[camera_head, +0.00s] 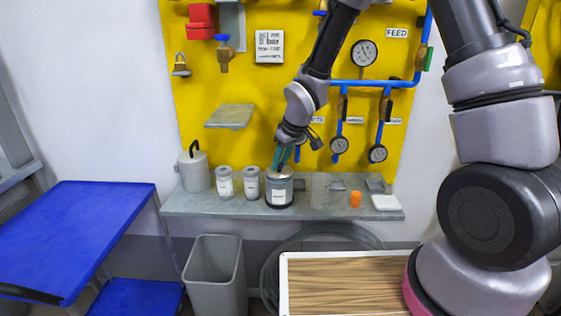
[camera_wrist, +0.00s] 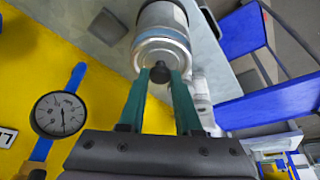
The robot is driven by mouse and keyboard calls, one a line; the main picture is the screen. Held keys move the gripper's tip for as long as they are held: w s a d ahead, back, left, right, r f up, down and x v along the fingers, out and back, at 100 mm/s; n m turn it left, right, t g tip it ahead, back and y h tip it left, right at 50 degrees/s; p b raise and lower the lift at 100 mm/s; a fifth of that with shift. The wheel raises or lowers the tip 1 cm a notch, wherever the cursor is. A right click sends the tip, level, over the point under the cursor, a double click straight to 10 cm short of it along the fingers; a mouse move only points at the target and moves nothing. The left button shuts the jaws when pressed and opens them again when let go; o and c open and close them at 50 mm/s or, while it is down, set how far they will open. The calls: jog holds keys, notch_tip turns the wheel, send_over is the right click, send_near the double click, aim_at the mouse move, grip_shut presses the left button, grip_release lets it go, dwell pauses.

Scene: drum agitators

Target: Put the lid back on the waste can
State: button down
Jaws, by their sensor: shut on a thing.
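A dark grey can with a pale label (camera_head: 279,197) stands on the grey shelf, and it also shows in the wrist view (camera_wrist: 161,16). My gripper (camera_head: 282,160) is right above this can, with its green fingers pointing down. In the wrist view my gripper (camera_wrist: 160,76) is shut on the dark knob (camera_wrist: 160,73) of a round metallic lid (camera_wrist: 161,52). The lid lines up with the can's top. I cannot tell whether it is fully seated or slightly above the rim. The label is too small to read.
An orange cap (camera_head: 355,199) and a white block (camera_head: 386,203) lie to the right. Gauges (camera_head: 339,146) and blue pipes hang on the yellow panel behind.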

dwell(0.3)
jog(key=c, duration=0.5)
grip_release()
jog(key=o, duration=0.5)
jog(key=shift+c, duration=0.2)
jog(key=shift+r, duration=3.5)
jog(key=shift+c, duration=0.3)
